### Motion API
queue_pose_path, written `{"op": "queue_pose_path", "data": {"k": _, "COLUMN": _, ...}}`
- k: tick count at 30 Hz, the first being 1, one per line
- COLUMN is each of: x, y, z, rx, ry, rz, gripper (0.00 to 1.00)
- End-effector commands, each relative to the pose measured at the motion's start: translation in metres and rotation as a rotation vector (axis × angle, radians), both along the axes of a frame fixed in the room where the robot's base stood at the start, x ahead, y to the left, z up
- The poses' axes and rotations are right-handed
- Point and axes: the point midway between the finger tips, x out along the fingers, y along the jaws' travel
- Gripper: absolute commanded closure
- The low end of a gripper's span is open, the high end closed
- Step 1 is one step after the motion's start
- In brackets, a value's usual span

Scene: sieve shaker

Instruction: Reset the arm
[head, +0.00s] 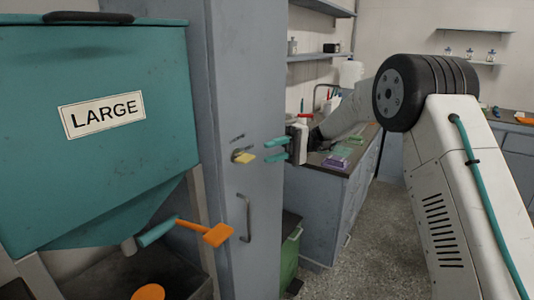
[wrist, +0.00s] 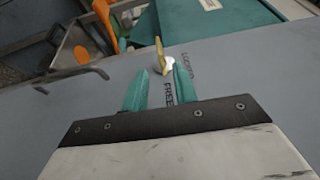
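My gripper (head: 267,150) is open, with its two teal fingers apart, one above the other in the head view. It points left at a yellow key-like tab (head: 245,157) in a round lock on the tall grey cabinet (head: 247,90). The tab sits just beyond the fingertips and looks clear of them. In the wrist view the open fingers (wrist: 160,68) show with the yellow tab (wrist: 159,52) past and between their tips. Nothing is held. Dark lettering on the cabinet is partly covered by my fingers.
A teal hopper labelled LARGE (head: 100,115) stands at the left, with an orange-handled lever (head: 217,235) below it. The cabinet handle (head: 245,217) juts out under the lock. A grey counter (head: 335,205) with bottles and trays lies behind my arm, and a green bin (head: 291,255) stands below.

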Motion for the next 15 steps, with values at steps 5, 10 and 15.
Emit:
{"op": "queue_pose_path", "data": {"k": 5, "x": 0.000, "y": 0.000, "z": 0.000, "rx": 0.000, "ry": 0.000, "rz": 0.000, "gripper": 0.72}}
{"op": "queue_pose_path", "data": {"k": 10, "x": 0.002, "y": 0.002, "z": -0.011, "rx": -0.077, "ry": 0.046, "rz": -0.017, "gripper": 0.72}}
{"op": "queue_pose_path", "data": {"k": 15, "x": -0.030, "y": -0.004, "z": -0.057, "rx": -0.341, "ry": 0.165, "rz": -0.022, "gripper": 0.72}}
